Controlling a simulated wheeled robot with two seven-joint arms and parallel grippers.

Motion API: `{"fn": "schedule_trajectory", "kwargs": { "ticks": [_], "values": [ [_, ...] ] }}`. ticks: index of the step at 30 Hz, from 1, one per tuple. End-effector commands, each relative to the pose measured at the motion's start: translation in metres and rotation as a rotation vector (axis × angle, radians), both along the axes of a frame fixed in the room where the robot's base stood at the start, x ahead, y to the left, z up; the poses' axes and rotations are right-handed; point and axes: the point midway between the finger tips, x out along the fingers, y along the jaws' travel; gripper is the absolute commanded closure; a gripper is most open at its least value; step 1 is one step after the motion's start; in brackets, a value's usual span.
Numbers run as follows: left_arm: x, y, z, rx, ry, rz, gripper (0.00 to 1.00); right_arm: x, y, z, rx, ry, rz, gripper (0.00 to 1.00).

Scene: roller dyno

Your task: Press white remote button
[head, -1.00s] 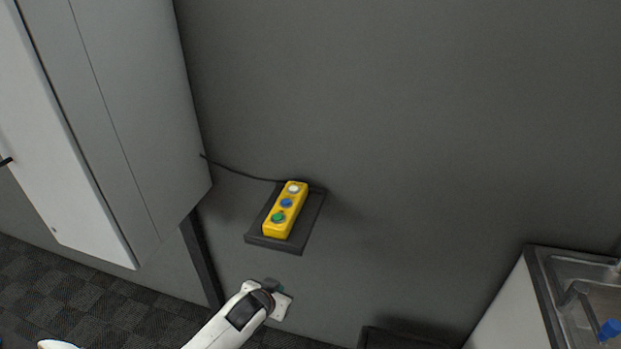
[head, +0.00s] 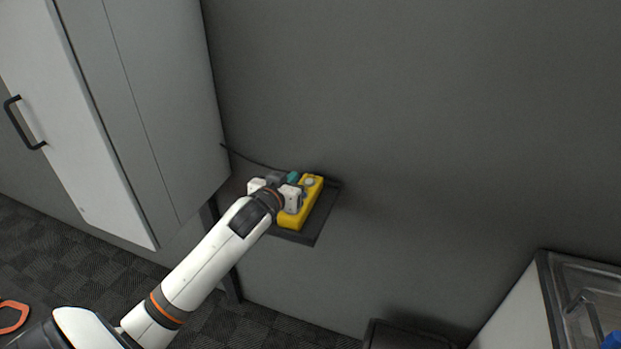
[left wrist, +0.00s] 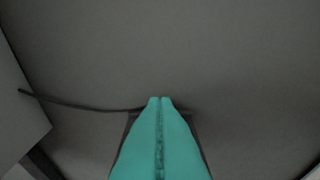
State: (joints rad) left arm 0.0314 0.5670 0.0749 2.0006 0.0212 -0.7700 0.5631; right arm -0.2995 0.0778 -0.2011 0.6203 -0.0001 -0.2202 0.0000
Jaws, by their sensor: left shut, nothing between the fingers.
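The yellow remote (head: 313,203) lies on a small dark wall shelf (head: 321,226). Its white button (head: 309,182) shows at the far end. The blue and green buttons are mostly or wholly hidden behind my gripper. My left gripper (head: 294,177) is shut and empty, its teal fingertips beside the far end of the remote, just left of the white button in the head view. I cannot tell whether they touch it. In the left wrist view the shut teal fingers (left wrist: 159,135) hide the remote, and the shelf edges show beside them. My right gripper is not in view.
A grey cabinet (head: 150,110) with a black handle stands left of the shelf. A thin black cable (head: 250,158) runs along the wall to the remote. The wall right of the shelf is clear.

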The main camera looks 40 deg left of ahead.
Motion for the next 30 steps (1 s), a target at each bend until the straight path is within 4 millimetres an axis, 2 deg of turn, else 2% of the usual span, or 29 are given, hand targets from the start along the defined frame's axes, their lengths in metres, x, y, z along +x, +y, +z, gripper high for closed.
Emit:
{"fn": "schedule_trajectory", "kwargs": {
  "ticks": [8, 24, 30],
  "values": [
    [0.012, 0.003, -0.003, -0.001, 0.003, 0.002, 1.00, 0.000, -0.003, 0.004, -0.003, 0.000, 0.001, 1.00],
    [0.095, 0.023, -0.023, 0.000, 0.002, 0.001, 1.00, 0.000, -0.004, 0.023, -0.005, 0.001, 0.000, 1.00],
    [0.094, 0.023, -0.053, -0.001, 0.004, 0.001, 1.00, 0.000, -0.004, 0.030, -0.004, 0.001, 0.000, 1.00]
  ]
}}
